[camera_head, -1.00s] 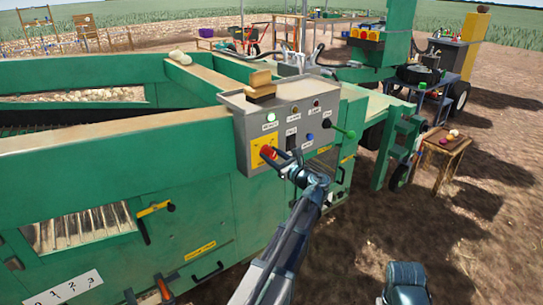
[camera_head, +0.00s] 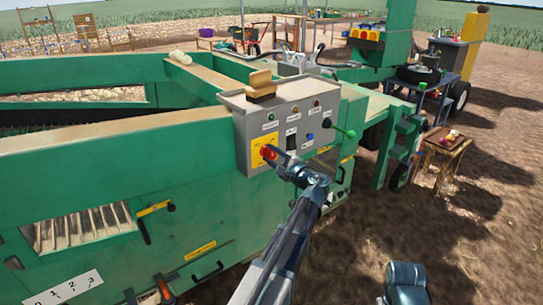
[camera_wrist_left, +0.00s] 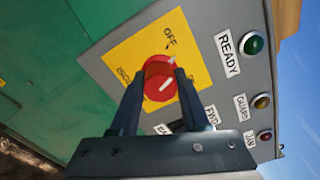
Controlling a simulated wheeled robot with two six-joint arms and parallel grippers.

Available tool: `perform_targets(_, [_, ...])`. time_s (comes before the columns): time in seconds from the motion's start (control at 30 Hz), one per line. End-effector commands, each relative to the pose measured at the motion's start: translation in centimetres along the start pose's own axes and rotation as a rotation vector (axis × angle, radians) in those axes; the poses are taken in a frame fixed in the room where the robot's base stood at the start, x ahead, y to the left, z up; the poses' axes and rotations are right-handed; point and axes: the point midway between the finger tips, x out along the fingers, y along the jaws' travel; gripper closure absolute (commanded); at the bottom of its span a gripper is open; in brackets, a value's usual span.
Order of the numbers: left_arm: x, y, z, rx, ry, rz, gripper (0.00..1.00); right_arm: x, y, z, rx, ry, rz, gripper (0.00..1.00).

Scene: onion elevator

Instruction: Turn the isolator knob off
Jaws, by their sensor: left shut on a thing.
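The red isolator knob (camera_wrist_left: 156,68) sits on a yellow plate (camera_wrist_left: 192,58) with an OFF label at its top in the left wrist view. In the head view the knob (camera_head: 267,152) is on the face of the grey control box (camera_head: 241,146). My left gripper (camera_wrist_left: 158,78) is shut on the knob, one finger on each side. A white mark shows on the knob, slanting. The other position label is partly hidden by a finger. The green READY lamp (camera_wrist_left: 255,43) looks dark.
A wooden-topped block (camera_head: 260,86) rests on the control box. A green-knobbed lever (camera_head: 350,134) sticks out at the box's right. The green machine wall (camera_head: 90,180) runs left. A small wooden table (camera_head: 446,146) stands right, with open ground in front.

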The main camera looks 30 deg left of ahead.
Motion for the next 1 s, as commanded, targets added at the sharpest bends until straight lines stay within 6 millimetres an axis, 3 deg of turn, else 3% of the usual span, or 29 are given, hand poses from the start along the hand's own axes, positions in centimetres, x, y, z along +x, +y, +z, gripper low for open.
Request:
perform_targets(0.5, [-0.08, 0.14, 0.04, -0.359, 0.0, 0.002, 1.0, 0.07, -0.01, 0.0, 0.0, 0.0, 0.0, 0.5])
perform_targets(1.0, [-0.1, 0.18, 0.04, -0.449, 0.0, 0.003, 1.0, 0.08, -0.01, 0.0, 0.0, 0.0, 0.0, 0.5])
